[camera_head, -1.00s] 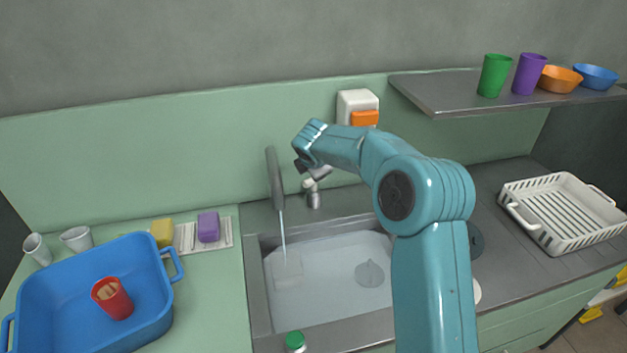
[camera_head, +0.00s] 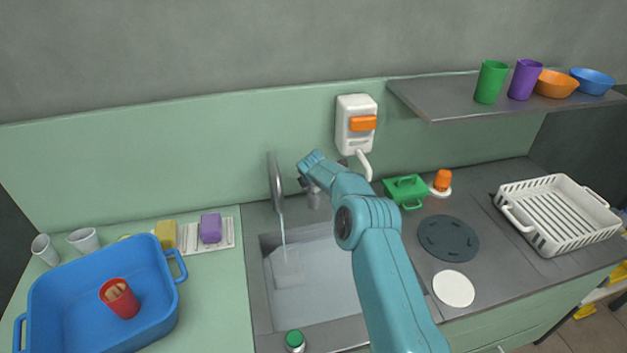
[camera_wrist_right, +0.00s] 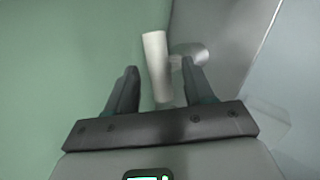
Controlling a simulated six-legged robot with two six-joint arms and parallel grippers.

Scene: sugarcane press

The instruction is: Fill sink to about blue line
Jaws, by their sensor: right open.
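The sink (camera_head: 258,300) is set in the grey counter and holds clear water (camera_head: 318,285). A thin stream runs from the grey tap spout (camera_head: 275,180) into the sink's left part. I cannot make out a blue line. My right gripper (camera_head: 306,187) is at the tap handle (camera_head: 314,198), just right of the spout; the arm hides the sink's right part. In the right wrist view my right gripper (camera_wrist_right: 160,80) is open, with the pale tap lever (camera_wrist_right: 156,65) showing between and beyond its fingers. I cannot tell whether they touch. My left gripper is not in view.
A blue basin (camera_head: 60,310) with a red cup (camera_head: 120,298) stands left. A green-capped bottle (camera_head: 294,340) is at the sink's front edge. A wall dispenser (camera_head: 355,125) hangs behind my arm. A white rack (camera_head: 560,215) stands right, below a shelf (camera_head: 450,100).

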